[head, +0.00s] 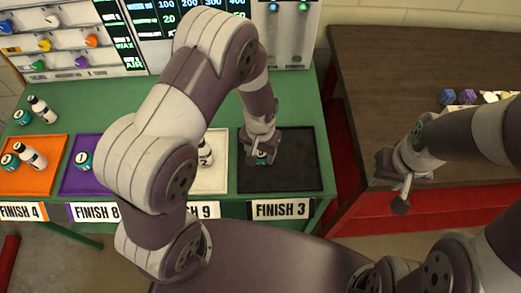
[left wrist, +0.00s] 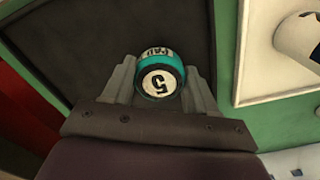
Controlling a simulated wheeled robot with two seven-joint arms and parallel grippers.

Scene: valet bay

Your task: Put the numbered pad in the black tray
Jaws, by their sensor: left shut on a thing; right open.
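The numbered pad (left wrist: 160,78) is a round teal piece with a white face marked 5 and the word PAD on its side. My left gripper (left wrist: 158,92) is shut on it, one finger on each side. In the head view my left gripper (head: 262,156) is over the left part of the black tray (head: 300,165), by the FINISH 3 label. The pad is mostly hidden there by the gripper. I cannot tell whether it touches the tray floor. My right gripper (head: 392,188) is open at the right, over the front edge of the brown table.
A white tray (head: 220,182) with a white bottle (head: 205,153) stands left of the black tray. Purple (head: 70,185) and orange (head: 45,180) trays hold teal pads. The brown table (head: 370,75) has small blue and purple pieces (head: 457,97). The black tray's right part is clear.

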